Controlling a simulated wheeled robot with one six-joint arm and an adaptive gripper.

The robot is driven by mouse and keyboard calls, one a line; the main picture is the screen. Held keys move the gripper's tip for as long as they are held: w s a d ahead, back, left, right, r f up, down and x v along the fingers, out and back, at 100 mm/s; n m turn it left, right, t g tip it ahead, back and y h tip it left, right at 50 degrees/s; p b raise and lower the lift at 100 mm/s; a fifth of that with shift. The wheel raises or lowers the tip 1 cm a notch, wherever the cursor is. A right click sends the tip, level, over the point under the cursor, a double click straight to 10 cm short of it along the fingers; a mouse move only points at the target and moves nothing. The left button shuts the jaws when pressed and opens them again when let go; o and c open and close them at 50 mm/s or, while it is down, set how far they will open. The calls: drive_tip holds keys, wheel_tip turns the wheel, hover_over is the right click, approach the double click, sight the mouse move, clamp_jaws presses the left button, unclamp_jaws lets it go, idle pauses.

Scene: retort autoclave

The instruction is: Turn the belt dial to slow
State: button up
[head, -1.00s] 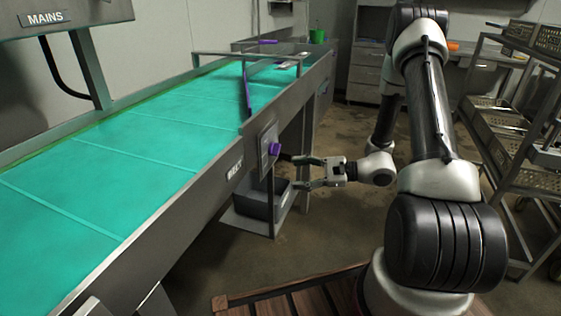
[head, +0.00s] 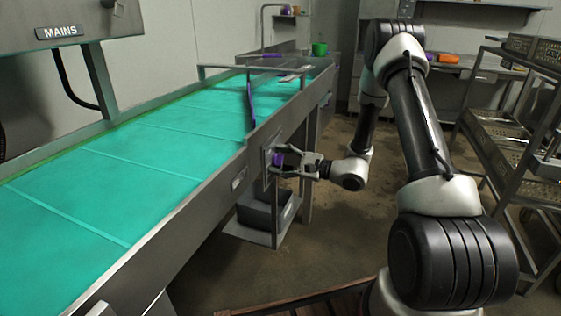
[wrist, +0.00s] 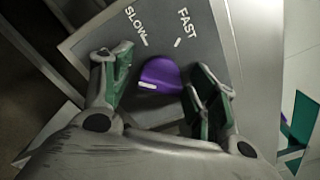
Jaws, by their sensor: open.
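The belt dial is a purple knob (wrist: 160,77) on a grey plate (wrist: 88,48) marked SLOW and FAST in the wrist view. A white pointer line on the knob lies toward its left side, below the SLOW mark. My gripper (wrist: 163,84) is open, with one green-padded finger on each side of the knob; I cannot tell whether either finger touches it. In the head view my gripper (head: 291,161) is at the plate on the conveyor's side, and the purple knob (head: 279,160) shows between the fingers.
The conveyor with its teal belt (head: 95,190) fills the left. A grey bin (head: 262,215) sits on a low shelf under the dial. A wire-shelf rack (head: 500,140) stands at the right. Open floor lies between conveyor and rack.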

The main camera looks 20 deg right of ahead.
drive_tip(key=c, duration=1)
drive_tip(key=shift+m, duration=0.4)
drive_tip(key=m, duration=0.4)
drive_tip(key=shift+m, duration=0.3)
drive_tip(key=m, duration=0.4)
drive_tip(key=shift+m, duration=0.3)
drive_tip(key=o, duration=1)
